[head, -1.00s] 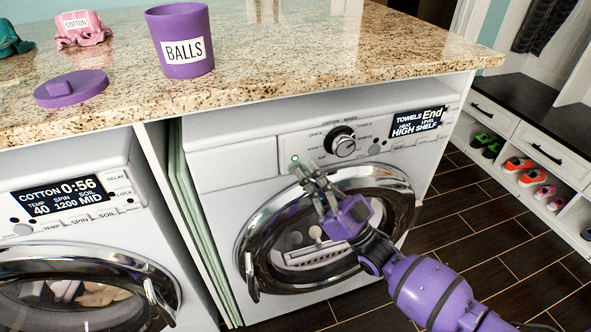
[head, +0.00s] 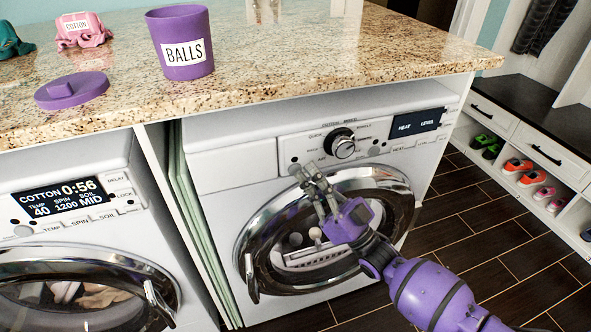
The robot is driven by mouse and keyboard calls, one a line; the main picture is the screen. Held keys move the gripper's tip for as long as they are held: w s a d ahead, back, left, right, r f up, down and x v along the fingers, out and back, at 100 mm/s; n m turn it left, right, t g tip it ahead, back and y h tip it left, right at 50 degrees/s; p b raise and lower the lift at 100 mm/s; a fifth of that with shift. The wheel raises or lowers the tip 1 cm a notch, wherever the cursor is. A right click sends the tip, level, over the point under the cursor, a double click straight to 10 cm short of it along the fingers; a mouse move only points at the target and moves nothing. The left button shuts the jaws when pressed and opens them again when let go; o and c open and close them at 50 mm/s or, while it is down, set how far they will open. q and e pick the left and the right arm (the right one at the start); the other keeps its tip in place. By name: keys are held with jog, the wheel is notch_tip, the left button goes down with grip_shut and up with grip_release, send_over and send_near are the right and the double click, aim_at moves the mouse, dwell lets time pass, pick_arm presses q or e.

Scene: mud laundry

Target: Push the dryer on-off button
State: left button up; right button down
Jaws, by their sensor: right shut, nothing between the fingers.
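The dryer (head: 232,170) is the white machine under the counter at centre right, with its round chrome-rimmed door (head: 262,222) closed. Its display (head: 416,122) is dark apart from faint "HEAT" and "LEVEL" lettering. A dial (head: 341,143) sits left of the display. The on-off button is at the panel's left end, near my fingertips; no lit green spot shows there. My right gripper (head: 300,170) is shut and empty, its fingertips at the panel's lower left edge; I cannot tell whether they touch it. My left gripper is not in view.
A washer (head: 70,165) showing 0:56 stands at left. The granite counter (head: 290,60) above holds a purple "BALLS" cup (head: 180,75), a purple lid (head: 70,92) and pink cloth (head: 82,35). A shoe bench (head: 540,140) is at right, with open floor before it.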

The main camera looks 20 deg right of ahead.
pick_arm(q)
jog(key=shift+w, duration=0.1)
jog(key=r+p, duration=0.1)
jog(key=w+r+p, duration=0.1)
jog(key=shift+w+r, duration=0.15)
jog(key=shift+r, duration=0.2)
pick_arm(e)
jog(key=s, duration=0.6)
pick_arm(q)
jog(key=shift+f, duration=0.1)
pick_arm(e)
jog(key=shift+d, duration=0.1)
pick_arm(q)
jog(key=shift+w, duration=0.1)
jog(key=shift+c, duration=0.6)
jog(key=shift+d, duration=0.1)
